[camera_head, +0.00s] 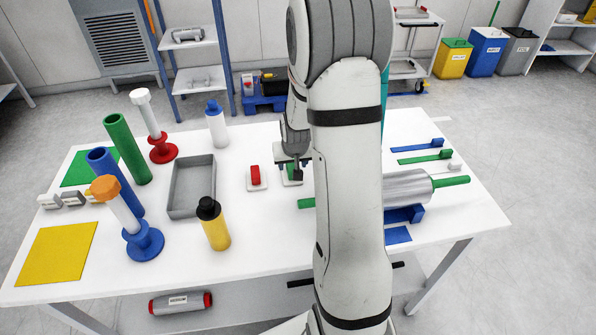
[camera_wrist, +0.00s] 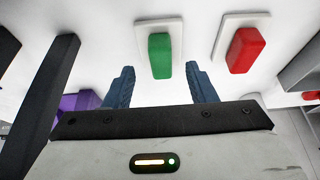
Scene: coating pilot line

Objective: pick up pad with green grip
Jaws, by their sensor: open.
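The pad with the green grip (camera_wrist: 160,55) is a white plate with an upright green block on it. It lies on the white table, ahead of my gripper in the wrist view. My gripper (camera_wrist: 159,80) is open, its two blue fingers apart, with the green grip between and slightly beyond their tips in the picture. Nothing is held. In the head view my gripper (camera_head: 294,164) hangs over this pad (camera_head: 291,181) and hides much of it. I cannot tell the exact height gap.
A pad with a red grip (camera_head: 256,178) lies just left of the green one. A grey tray (camera_head: 190,214) and a yellow bottle (camera_head: 213,225) stand farther left. A grey roller (camera_head: 408,187) with green ends lies to the right, partly behind my arm.

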